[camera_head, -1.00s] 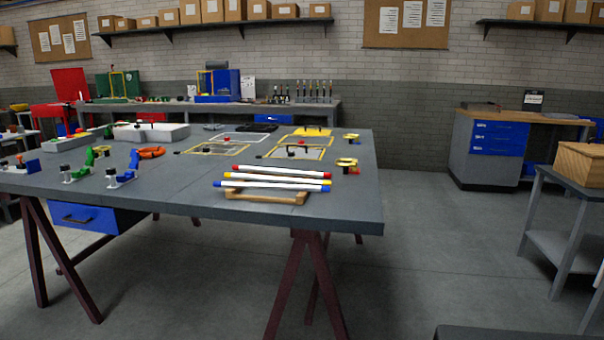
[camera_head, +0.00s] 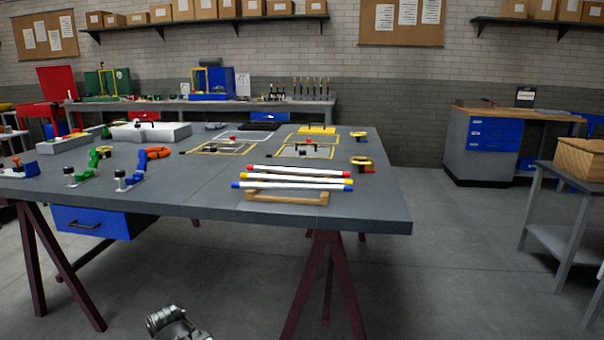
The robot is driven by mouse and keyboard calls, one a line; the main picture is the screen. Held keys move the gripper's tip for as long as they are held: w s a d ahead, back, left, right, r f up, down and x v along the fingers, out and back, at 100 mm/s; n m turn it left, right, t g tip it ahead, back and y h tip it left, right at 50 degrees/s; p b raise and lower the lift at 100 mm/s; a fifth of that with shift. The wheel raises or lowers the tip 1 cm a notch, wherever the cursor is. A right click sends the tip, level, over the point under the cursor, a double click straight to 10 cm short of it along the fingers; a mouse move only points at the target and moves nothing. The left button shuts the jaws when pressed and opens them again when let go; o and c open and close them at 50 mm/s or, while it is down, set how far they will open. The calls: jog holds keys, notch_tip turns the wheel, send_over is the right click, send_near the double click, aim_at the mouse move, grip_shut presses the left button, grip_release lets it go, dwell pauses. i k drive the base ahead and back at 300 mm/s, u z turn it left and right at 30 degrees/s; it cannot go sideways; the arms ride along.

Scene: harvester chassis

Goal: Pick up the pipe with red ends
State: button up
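The white pipe with red ends (camera_head: 298,171) lies on a wooden rack (camera_head: 286,198) near the right front of the grey table. It is the rearmost of three pipes. The pipe with yellow ends (camera_head: 297,179) lies just in front of it, and the pipe with blue ends (camera_head: 292,186) is nearest the front. My gripper (camera_head: 172,320) shows as a small grey metal shape at the bottom edge, low in front of the table and well apart from the pipes. Its fingers are not clear, and I cannot tell whether they are open.
The grey table (camera_head: 385,200) stands on trestle legs, with a blue drawer (camera_head: 92,222) under its left side. Open floor lies to the right, before a side table (camera_head: 570,200).

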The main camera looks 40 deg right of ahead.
aim_at(250, 167)
jog(key=z, duration=0.15)
jog(key=i, duration=1)
jog(key=u, duration=0.1)
